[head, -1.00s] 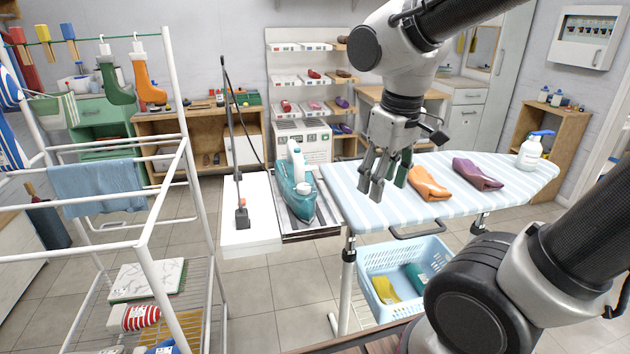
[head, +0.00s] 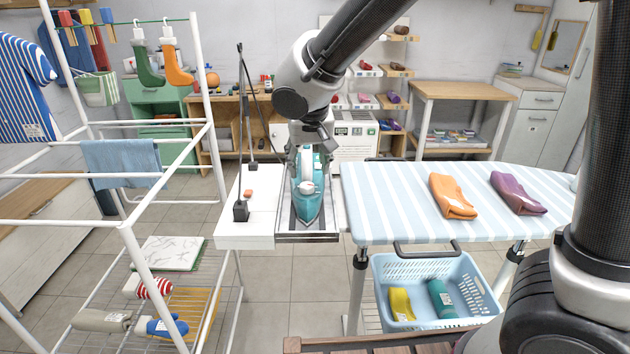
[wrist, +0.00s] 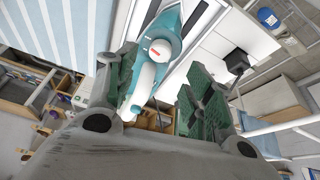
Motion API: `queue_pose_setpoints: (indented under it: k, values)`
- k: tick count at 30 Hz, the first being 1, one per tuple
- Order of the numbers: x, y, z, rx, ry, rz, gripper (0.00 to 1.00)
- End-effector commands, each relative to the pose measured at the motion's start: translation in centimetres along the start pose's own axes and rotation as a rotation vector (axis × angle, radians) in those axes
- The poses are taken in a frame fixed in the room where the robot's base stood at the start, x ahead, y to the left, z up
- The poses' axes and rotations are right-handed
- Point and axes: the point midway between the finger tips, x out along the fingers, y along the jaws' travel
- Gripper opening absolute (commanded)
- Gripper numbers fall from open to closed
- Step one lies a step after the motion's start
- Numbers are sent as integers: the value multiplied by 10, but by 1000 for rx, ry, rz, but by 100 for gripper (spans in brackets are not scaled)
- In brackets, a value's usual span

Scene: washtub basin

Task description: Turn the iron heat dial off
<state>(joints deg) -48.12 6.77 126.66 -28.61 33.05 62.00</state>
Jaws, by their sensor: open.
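The teal and white iron (head: 307,206) rests on a dark metal tray (head: 325,226) at the left end of the ironing board. Its round white heat dial (head: 307,187) faces up on top; in the wrist view the dial (wrist: 160,50) shows a small red mark. My gripper (head: 305,158) is over the back of the iron, near the handle. In the wrist view my gripper (wrist: 155,95) is open, with green-padded fingers on either side of the white handle (wrist: 143,88). I cannot tell whether a finger touches the iron.
The striped ironing board (head: 400,205) lies right of the iron, with orange (head: 452,195) and purple (head: 517,192) folded cloths. A white stand (head: 247,227) with a dark upright rod is at its left. A blue basket (head: 437,285) sits below the board. A drying rack (head: 135,245) stands left.

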Motion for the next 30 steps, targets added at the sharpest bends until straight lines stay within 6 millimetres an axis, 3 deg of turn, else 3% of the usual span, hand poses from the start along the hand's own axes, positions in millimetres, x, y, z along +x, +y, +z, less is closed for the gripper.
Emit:
queue_pose_setpoints:
  k: [5, 18, 28, 30]
  values:
    - [9, 0, 0, 53, 0, -2, 52]
    - [73, 0, 0, 52, -1, -2, 52]
    - [78, 0, 0, 51, 0, -3, 52]
    - [78, 0, 0, 51, 0, -3, 41]
